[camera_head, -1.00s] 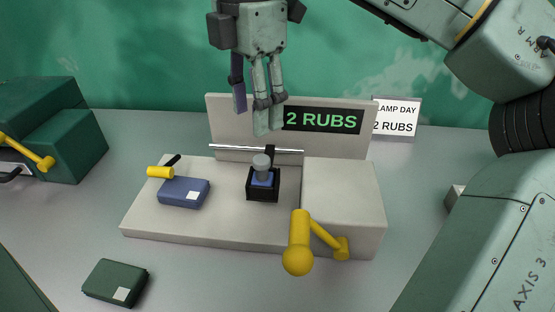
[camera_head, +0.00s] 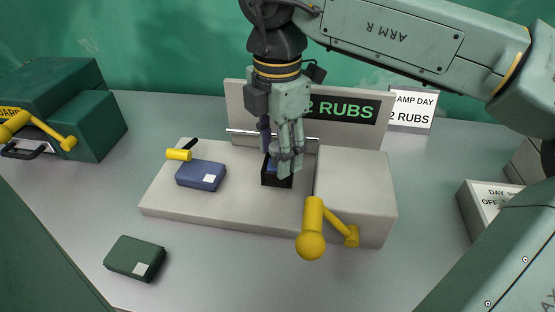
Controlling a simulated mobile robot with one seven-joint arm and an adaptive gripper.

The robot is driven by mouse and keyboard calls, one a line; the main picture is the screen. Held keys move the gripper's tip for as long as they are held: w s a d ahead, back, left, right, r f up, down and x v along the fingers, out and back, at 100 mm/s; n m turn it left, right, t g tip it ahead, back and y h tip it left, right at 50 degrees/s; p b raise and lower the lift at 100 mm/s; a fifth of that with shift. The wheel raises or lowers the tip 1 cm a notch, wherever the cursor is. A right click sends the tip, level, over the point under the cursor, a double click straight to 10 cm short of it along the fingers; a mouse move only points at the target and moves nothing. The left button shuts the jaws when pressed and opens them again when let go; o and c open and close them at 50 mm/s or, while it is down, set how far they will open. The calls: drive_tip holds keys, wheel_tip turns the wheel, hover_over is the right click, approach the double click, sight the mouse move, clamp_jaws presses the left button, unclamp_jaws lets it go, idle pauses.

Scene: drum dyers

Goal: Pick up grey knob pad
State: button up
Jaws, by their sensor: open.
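The grey knob pad sits in a small black square holder (camera_head: 277,183) on the pale grey station. A sliver of its blue body (camera_head: 269,165) shows, and its grey knob is hidden behind my fingers. My gripper (camera_head: 278,164) points down, open, right at the holder, with fingers around or just in front of where the knob was seen. I cannot tell whether they touch it.
The station (camera_head: 230,208) has a back panel reading "2 RUBS" and a thin metal bar. A blue pad (camera_head: 201,175) and a yellow-ended lever (camera_head: 180,154) are left of the holder. A yellow crank (camera_head: 312,228) stands in front. A green pad (camera_head: 135,258) lies front left.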

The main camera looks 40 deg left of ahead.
clamp_jaws()
idle(0.5)
